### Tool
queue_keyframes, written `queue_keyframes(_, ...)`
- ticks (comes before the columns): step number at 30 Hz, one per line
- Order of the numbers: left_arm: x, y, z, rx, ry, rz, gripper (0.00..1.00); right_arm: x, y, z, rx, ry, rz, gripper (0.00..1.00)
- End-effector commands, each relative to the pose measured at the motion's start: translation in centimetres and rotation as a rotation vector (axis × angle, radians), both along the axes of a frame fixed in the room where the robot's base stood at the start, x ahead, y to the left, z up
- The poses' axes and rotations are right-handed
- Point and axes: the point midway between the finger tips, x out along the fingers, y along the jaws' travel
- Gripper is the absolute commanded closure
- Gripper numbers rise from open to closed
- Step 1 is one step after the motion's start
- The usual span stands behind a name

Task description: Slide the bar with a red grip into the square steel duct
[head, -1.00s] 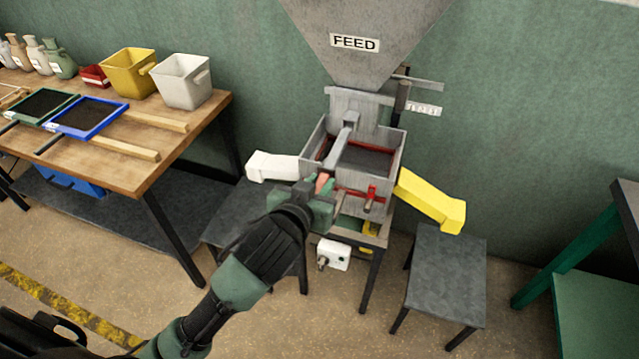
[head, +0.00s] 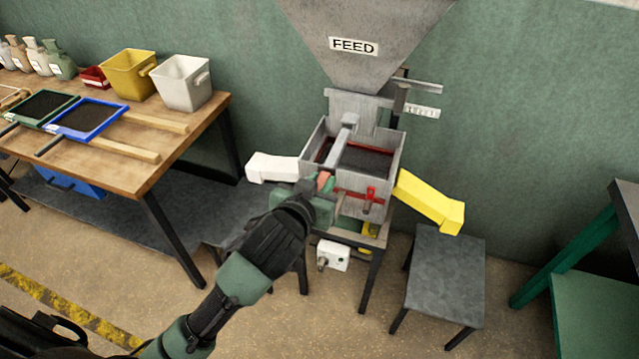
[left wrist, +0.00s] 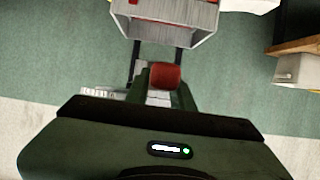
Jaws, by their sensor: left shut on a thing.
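My left gripper (head: 322,187) is shut on the red grip (head: 324,180) of the bar, at the front left of the open grey box under the hopper. The grip also shows between the fingers in the left wrist view (left wrist: 165,76). A grey square-section steel piece (head: 342,142), which looks like the duct, slopes from below the hopper over the box toward the grip. The bar's steel part is not clearly distinguishable from it. I cannot tell whether the bar is inside the duct. My right gripper is not in view.
A grey stool (head: 445,262) stands at right. A wooden table (head: 190,122) with bins stands at left.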

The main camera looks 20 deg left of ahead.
Motion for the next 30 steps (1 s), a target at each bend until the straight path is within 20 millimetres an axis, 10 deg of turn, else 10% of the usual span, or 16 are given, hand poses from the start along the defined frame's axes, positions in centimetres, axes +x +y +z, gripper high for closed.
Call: queue_keyframes(30,2.6,-0.1,0.3,-0.001,-0.005,-0.001,1.00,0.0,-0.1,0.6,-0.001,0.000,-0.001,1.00)
